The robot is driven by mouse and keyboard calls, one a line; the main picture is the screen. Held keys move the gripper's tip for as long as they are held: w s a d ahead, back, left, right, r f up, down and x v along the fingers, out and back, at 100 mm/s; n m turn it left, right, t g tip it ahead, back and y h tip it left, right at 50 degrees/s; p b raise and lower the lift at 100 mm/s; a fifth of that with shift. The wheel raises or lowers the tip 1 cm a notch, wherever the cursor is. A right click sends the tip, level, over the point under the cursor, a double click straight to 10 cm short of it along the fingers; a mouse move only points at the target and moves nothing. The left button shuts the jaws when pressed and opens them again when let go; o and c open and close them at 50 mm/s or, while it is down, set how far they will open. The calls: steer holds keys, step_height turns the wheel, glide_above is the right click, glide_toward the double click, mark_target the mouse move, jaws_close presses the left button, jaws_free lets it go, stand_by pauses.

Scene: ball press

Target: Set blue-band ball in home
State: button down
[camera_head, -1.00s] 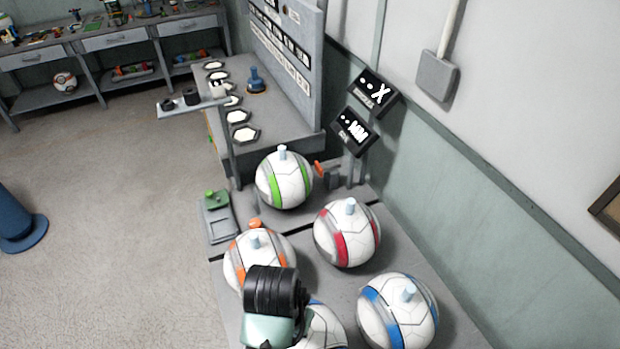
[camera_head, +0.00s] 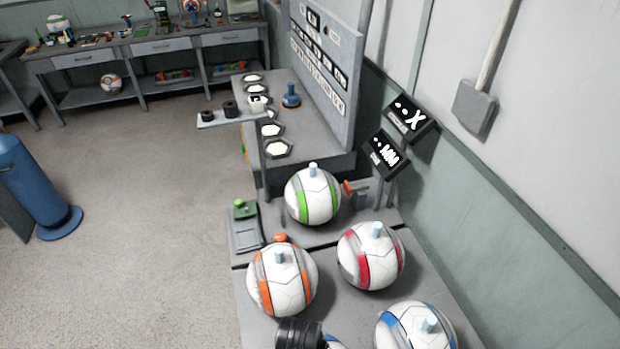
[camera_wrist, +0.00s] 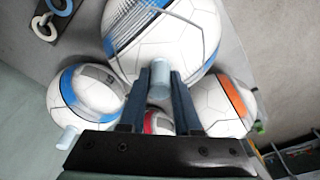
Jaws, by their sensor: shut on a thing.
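Two white balls with blue bands are in view. My gripper (camera_wrist: 159,82) is shut on the pale peg of one blue-band ball (camera_wrist: 185,38) in the wrist view; a finger lies on each side of the peg. In the head view only a sliver of this ball shows at the bottom edge, beside my black wrist part, and I cannot tell whether it is off the surface. The other blue-band ball (camera_head: 402,336) stands free at the lower right, and also shows at left in the wrist view (camera_wrist: 88,95). I cannot tell which spot is home.
Orange-band (camera_head: 292,292), red-band (camera_head: 358,263) and green-band (camera_head: 322,205) balls stand close by on the grey platform (camera_head: 262,325). A dark plate with rings (camera_wrist: 62,22) lies at the wrist view's upper left. Hexagonal pads (camera_head: 278,149) line the far bench.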

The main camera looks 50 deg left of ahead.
steer(key=shift+f, duration=0.15)
steer(key=c, duration=0.6)
jaws_free()
steer(key=r, duration=0.4)
steer(key=s+r, duration=0.1)
steer(key=r, duration=0.3)
steer(key=r+b, duration=0.1)
steer(key=r, duration=0.3)
steer(key=shift+s+d+r, duration=0.15)
steer(key=shift+s+d, duration=0.15)
steer(key=shift+d, duration=0.05)
